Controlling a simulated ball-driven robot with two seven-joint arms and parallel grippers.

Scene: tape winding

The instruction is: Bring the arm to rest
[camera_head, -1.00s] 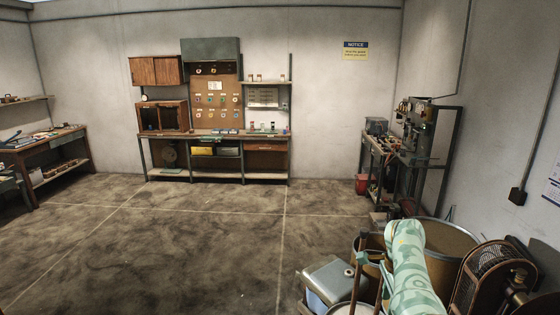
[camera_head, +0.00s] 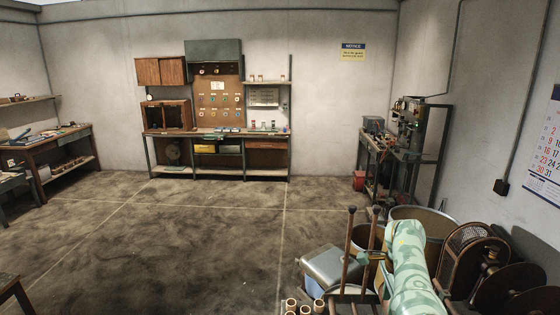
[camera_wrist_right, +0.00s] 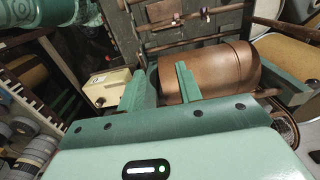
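My right arm (camera_head: 408,262), pale green with a mottled pattern, comes in from the bottom right in the head view. Its gripper (camera_head: 370,257) is small there and lies among stacked gear. In the right wrist view the two green fingers of the right gripper (camera_wrist_right: 163,88) stand apart with nothing held between them. A copper-coloured cylinder (camera_wrist_right: 215,72) lies beyond the fingers, partly hidden by one of them. I cannot tell whether a finger touches it. My left gripper is not in view.
Upright rods (camera_head: 350,240), a grey-lidded box (camera_head: 328,268), a drum (camera_head: 425,216) and dark reels (camera_head: 478,248) crowd around the arm. A workbench (camera_head: 215,134) stands at the back wall. A machine stand (camera_head: 408,140) is at the right. The floor at centre left is clear.

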